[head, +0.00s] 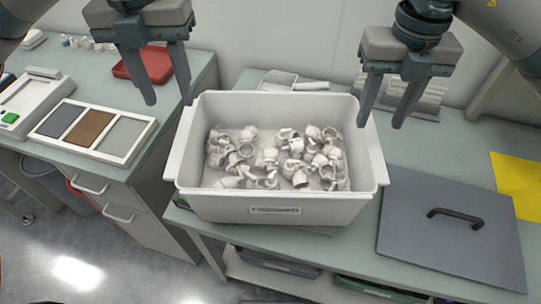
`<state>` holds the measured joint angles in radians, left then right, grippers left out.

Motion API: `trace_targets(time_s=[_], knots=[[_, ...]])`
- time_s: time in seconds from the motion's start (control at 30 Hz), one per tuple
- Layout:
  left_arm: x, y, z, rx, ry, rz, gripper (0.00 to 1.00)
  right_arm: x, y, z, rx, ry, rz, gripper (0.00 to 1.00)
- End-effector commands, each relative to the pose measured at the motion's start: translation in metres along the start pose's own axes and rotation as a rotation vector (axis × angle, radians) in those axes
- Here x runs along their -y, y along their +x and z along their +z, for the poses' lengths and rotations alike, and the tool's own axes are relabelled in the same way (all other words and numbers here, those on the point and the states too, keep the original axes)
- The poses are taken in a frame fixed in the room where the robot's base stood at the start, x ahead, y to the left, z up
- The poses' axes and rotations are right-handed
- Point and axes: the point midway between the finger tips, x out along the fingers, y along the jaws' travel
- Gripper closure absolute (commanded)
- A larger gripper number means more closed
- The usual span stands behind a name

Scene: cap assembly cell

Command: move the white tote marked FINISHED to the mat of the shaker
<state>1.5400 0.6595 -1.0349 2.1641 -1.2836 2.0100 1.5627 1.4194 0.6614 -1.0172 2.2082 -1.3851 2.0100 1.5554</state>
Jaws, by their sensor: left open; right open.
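The white tote (235,208) stands upright on the grey-green bench, with a small, hard-to-read label (275,210) on its front wall. Several white curved fittings (270,158) lie inside it. My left gripper (168,102) is open, fingers pointing down, above and beside the tote's left end. My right gripper (381,124) is open, fingers pointing down, near the tote's right end. Neither gripper visibly holds anything. I cannot make out a shaker or say which surface is its mat.
A dark grey panel with a black handle (450,228) lies right of the tote, a yellow sheet (518,183) beyond it. On the left counter are a framed tray with three panels (90,158), a red tray (143,66) and a device with a green button (10,118). A wall stands behind.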

Motion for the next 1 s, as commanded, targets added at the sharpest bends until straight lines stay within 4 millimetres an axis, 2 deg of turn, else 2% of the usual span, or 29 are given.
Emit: trace_targets(time_s=[0.1, 0.33, 1.0], knots=[[0.0, 0.0, 0.0, 0.0, 0.0, 0.0, 0.58, 0.0, -0.018, 0.0, 0.004, 0.001, 0.0, 0.58], [0.0, 0.0, 0.0, 0.0, 0.0, 0.0, 0.58, 0.0, -0.039, 0.0, 0.001, 0.0, 0.0, 0.58], [0.0, 0.0, 0.0, 0.0, 0.0, 0.0, 0.58, 0.0, -0.043, 0.0, 0.0, 0.0, 0.0, 0.58]])
